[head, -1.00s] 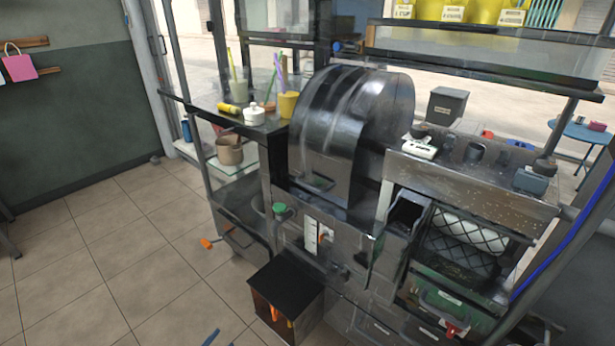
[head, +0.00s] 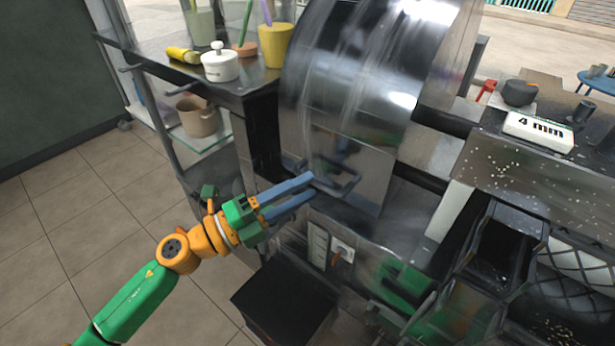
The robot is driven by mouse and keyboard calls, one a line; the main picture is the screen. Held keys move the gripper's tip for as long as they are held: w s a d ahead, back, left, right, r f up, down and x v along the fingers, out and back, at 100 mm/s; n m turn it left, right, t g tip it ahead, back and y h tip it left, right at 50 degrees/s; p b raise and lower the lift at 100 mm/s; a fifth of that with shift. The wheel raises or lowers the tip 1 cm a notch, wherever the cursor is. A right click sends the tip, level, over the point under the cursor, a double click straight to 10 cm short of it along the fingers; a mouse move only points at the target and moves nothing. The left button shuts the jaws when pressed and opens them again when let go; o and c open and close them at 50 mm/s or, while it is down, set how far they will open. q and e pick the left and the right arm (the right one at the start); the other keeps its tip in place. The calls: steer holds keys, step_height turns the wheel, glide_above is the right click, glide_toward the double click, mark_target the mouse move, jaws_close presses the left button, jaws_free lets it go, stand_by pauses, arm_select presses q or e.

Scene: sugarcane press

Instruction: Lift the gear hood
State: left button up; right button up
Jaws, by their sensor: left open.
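The gear hood (head: 345,105) is a large curved, shiny dark metal cover on the press, in the middle of the head view. My left gripper (head: 312,186) has two blue-grey fingers, held open. Its fingertips are at the left part of the handle, close to it or overlapping it in the picture; I cannot tell whether they touch. The hood's lower edge sits down on the press body. My right gripper is not in view.
A shelf (head: 252,88) left of the hood holds a white pot (head: 220,64), a yellow cup (head: 275,45) and a yellow bottle (head: 183,54). A black box (head: 285,300) stands below my gripper. Floor is clear at left.

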arm_select(q)
steer(key=shift+x, duration=0.95)
steer(key=shift+w+f, duration=0.1)
jaws_close()
steer(key=shift+a, duration=0.1)
stand_by(0.4)
